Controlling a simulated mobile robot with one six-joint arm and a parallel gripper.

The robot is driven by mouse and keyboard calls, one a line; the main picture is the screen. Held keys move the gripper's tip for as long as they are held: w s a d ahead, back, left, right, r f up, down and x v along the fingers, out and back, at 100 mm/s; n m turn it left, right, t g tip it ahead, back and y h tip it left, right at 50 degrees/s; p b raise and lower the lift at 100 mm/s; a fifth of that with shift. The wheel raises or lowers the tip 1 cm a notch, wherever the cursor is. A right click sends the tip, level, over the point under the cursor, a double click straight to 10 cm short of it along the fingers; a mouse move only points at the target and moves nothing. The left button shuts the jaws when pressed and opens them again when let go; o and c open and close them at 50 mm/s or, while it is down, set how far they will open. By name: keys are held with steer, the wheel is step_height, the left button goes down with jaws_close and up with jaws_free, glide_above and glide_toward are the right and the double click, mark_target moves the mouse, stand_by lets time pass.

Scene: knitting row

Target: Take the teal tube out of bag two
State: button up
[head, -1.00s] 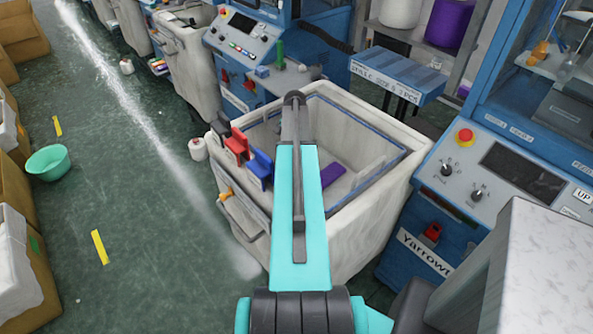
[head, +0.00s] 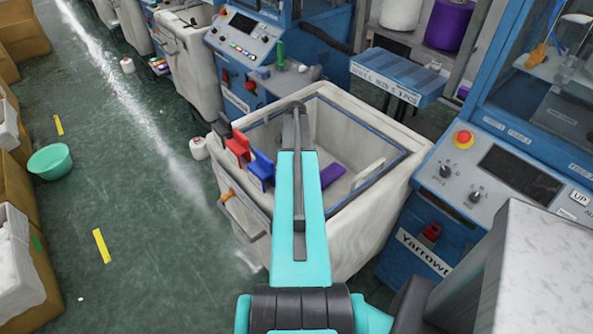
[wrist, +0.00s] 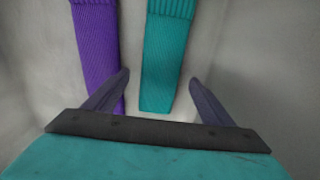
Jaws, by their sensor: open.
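The teal tube (wrist: 166,55) is a knitted tube with a ribbed band. In the wrist view it lies on the pale bag floor, its near end between my gripper's fingers. My gripper (wrist: 160,77) is open, a finger on each side of that end, with nothing held. The left finger overlaps the purple tube (wrist: 97,45) in the picture; I cannot tell if they touch. In the head view the pale fabric bag (head: 375,215) stands below my arm, and the purple tube (head: 333,174) shows inside. My arm hides the teal tube and gripper there.
Red and blue clips (head: 260,168) sit on the bag's left rim. A blue machine (head: 440,230) stands close at the bag's right. A blue tray (head: 398,75) is behind it. The green floor (head: 130,180) at left is mostly clear, with a teal bowl (head: 51,161).

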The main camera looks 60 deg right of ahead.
steer(key=shift+f+p, duration=0.5)
steer(key=shift+f, duration=1.05)
steer(key=shift+c, duration=0.6)
steer(key=c, duration=1)
